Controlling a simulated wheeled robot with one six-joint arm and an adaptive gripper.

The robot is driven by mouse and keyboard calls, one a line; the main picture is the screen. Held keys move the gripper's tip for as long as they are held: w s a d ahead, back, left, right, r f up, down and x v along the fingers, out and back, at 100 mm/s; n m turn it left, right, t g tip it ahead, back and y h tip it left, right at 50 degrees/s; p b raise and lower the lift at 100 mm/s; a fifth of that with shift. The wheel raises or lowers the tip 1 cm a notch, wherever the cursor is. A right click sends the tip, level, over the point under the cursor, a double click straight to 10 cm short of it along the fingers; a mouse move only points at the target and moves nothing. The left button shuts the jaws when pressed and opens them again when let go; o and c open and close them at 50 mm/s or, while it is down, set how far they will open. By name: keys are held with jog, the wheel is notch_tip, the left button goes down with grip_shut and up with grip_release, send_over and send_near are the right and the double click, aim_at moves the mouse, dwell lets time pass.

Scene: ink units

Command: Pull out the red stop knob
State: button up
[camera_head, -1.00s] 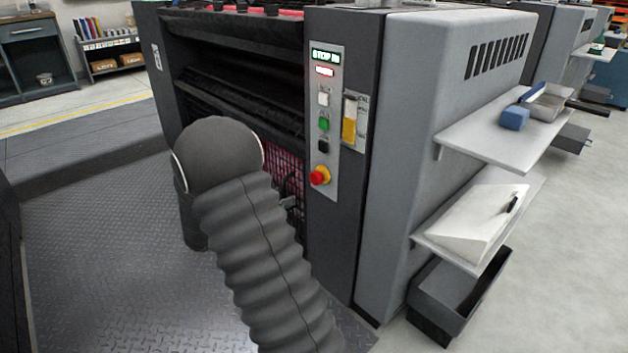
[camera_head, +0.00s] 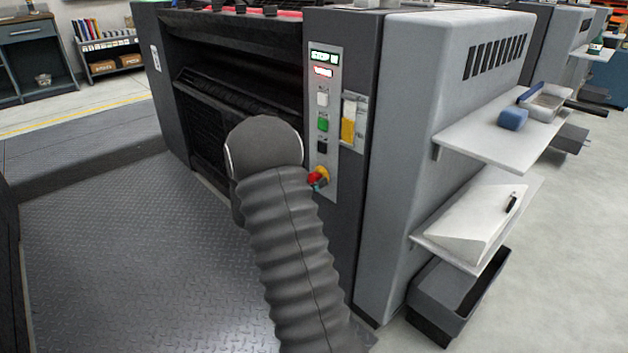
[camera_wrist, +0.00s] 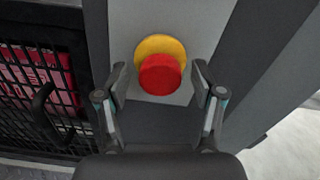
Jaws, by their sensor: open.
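The red stop knob (camera_head: 314,179) sits on a yellow collar at the bottom of the grey control panel. In the wrist view the red knob (camera_wrist: 160,75) is seen almost face on, with the yellow collar (camera_wrist: 159,46) behind it. My gripper (camera_wrist: 158,78) is open, its two fingers on either side of the knob's lower part with a gap to each side. Whether the fingertips reach the knob's depth is hard to tell.
The panel (camera_head: 322,98) carries a lit display and white, green and black buttons above the knob. A black mesh guard (camera_wrist: 40,85) with a handle lies to the left. Shelves (camera_head: 490,135) stick out from the machine's right side. The ribbed floor plate is clear.

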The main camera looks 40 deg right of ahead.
jog(key=shift+d, duration=0.5)
grip_shut()
jog(key=shift+a, duration=0.9)
grip_release()
jog(key=shift+a, duration=0.2)
jog(key=shift+d, duration=0.15)
